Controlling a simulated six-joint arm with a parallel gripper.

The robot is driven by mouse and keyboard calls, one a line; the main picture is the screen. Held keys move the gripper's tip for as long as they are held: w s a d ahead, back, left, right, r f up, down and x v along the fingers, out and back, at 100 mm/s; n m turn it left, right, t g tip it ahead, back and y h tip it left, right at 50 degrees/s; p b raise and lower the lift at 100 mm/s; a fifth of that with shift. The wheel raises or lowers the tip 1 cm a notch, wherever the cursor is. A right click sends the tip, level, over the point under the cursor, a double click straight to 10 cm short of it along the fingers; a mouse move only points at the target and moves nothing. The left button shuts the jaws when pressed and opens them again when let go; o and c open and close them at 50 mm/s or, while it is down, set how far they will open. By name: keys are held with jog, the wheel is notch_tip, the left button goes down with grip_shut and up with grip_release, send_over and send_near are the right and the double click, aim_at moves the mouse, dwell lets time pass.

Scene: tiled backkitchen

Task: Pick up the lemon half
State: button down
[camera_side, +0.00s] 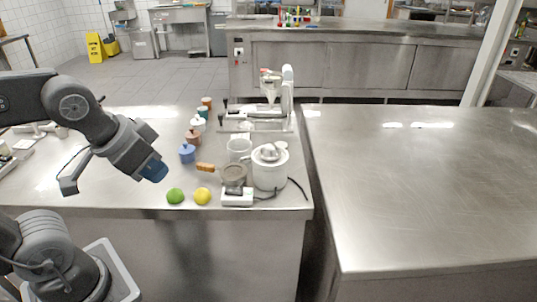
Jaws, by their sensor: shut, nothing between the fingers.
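A yellow lemon piece (202,196) lies near the front edge of the steel table; it is too small to tell whether it is cut. A green lime (175,196) lies just left of it.
A blue jar (187,153) starts a row of jars. A second steel table (430,190) stands at right, across a gap.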

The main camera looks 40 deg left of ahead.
jog(key=shift+c, duration=2)
grip_release()
jog(key=n+g, duration=0.6)
jog(key=n, duration=1.3)
send_near(201, 190)
jog(key=f, duration=0.5)
jog(key=shift+s, duration=0.35)
jog(key=shift+w+f, duration=0.2)
jog(key=shift+f, duration=2.5)
